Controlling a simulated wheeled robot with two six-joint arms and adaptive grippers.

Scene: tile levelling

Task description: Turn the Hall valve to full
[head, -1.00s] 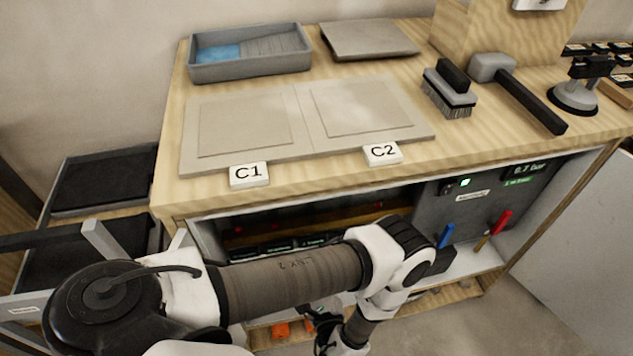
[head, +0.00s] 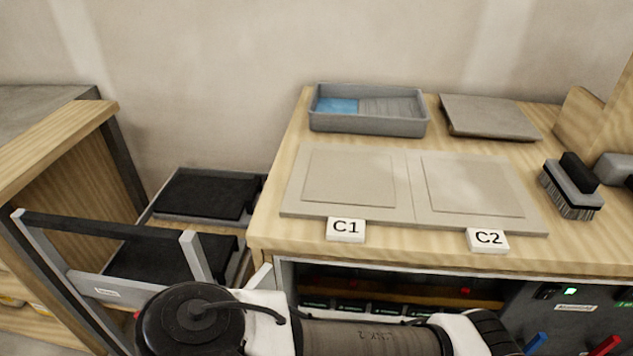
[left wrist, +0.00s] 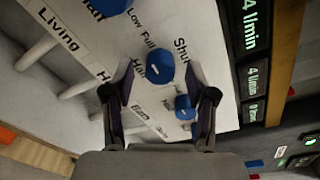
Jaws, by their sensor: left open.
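In the left wrist view a white panel (left wrist: 195,40) carries blue round knobs, with printed words including "Living", "Low", "Full" and "Shut". The middle blue knob (left wrist: 160,66) has a small white mark; a label starting "Ha" is beside it, partly hidden by a finger. Another knob (left wrist: 184,107) is by the "Bath" label, and a third (left wrist: 110,5) is at the top edge, on the "Living" side. My left gripper (left wrist: 160,78) is open, its fingertips on either side of the middle knob in the picture; contact cannot be told. My right gripper is not in view.
Green displays (left wrist: 250,80) reading l/min line the panel's side. A trolley frame (head: 110,225) stands left.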

